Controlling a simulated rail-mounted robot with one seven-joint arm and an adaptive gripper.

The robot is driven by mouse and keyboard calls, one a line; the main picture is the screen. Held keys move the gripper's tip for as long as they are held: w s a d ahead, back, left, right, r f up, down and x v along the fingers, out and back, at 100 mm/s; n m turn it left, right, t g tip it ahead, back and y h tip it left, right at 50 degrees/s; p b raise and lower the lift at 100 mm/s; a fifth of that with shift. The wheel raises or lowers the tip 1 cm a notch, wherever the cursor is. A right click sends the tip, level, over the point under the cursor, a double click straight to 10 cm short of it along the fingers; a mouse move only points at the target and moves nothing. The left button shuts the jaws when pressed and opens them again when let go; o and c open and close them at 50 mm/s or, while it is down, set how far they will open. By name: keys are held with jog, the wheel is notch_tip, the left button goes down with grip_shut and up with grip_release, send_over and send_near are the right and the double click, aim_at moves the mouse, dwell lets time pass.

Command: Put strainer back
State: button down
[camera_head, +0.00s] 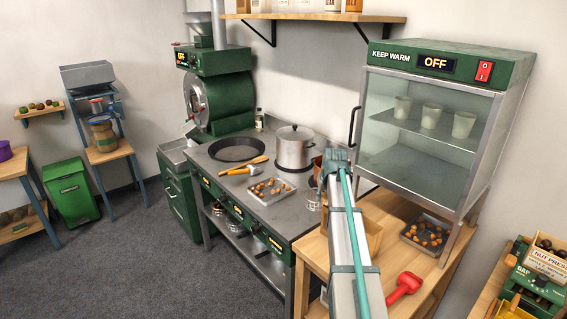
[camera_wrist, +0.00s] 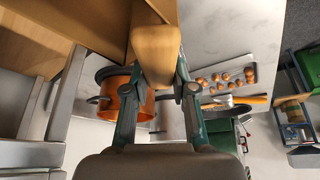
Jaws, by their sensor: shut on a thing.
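My gripper (camera_wrist: 157,72) is shut on a rounded wooden piece (camera_wrist: 155,45) that looks like a handle. In the head view my arm hides the fingers and the held thing, near the back right of the steel counter (camera_head: 222,172). A copper pot (camera_wrist: 125,95) is beyond the left finger in the wrist view; its edge also shows beside my arm in the head view (camera_head: 318,167).
A steel pot (camera_head: 294,150), a dark pan (camera_head: 237,149) and a tray of chestnuts (camera_head: 269,190) stand on the counter. The glass warming cabinet (camera_head: 425,125) rises close right of my arm. A wooden table (camera_head: 400,290) holds another chestnut tray (camera_head: 427,233) and a red scoop (camera_head: 404,288).

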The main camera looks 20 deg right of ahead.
jog(key=shift+f, duration=0.15)
jog(key=c, duration=0.9)
grip_release()
jog(key=shift+o, duration=0.2)
